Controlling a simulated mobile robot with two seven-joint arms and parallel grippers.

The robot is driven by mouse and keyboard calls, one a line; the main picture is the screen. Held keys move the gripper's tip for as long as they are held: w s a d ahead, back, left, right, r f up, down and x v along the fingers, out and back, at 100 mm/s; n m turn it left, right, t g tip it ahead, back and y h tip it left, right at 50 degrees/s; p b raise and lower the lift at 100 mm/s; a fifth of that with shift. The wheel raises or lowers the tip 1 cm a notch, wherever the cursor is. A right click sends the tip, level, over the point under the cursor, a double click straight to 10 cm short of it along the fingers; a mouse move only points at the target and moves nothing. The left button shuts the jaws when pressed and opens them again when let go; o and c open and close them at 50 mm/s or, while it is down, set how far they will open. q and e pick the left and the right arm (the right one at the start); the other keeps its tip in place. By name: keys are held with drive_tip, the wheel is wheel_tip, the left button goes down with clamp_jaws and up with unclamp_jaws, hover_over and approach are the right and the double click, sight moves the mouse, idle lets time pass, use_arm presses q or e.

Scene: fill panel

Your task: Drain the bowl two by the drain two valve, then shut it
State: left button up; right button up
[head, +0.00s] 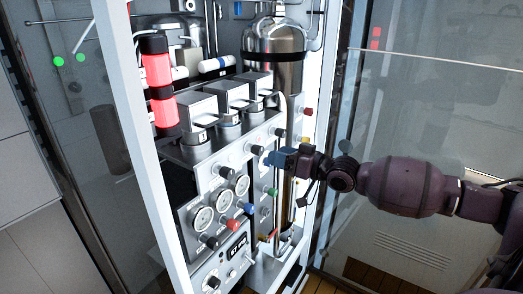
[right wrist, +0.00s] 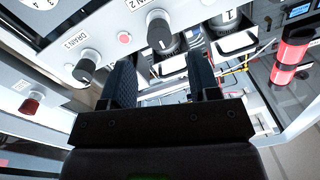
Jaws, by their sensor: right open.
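Three round grey bowls stand in a row under square metal boxes in the head view; the middle one (head: 228,130) appears to be bowl two. Black knobs line the sloped panel below them. In the right wrist view a black knob (right wrist: 160,36) sits beside a partly cut-off label ending in "N 2", likely the drain two valve. Another knob (right wrist: 88,62) sits by a "DRAIN 3" label. My right gripper (head: 274,159) is open and empty in front of the panel. Its fingers (right wrist: 162,65) stand apart from the knobs. The bowl's liquid level cannot be seen. My left gripper is not in view.
Pressure gauges (head: 203,218) and coloured knobs sit lower on the panel. A red lit cylinder (head: 159,82) stands at the left. A steel tank (head: 275,45) is at the back right. White frame posts (head: 135,120) and glass walls bound the cabinet.

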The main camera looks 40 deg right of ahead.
sight(262, 150)
drive_tip(key=shift+x, duration=3.05)
drive_tip(key=c, duration=0.9)
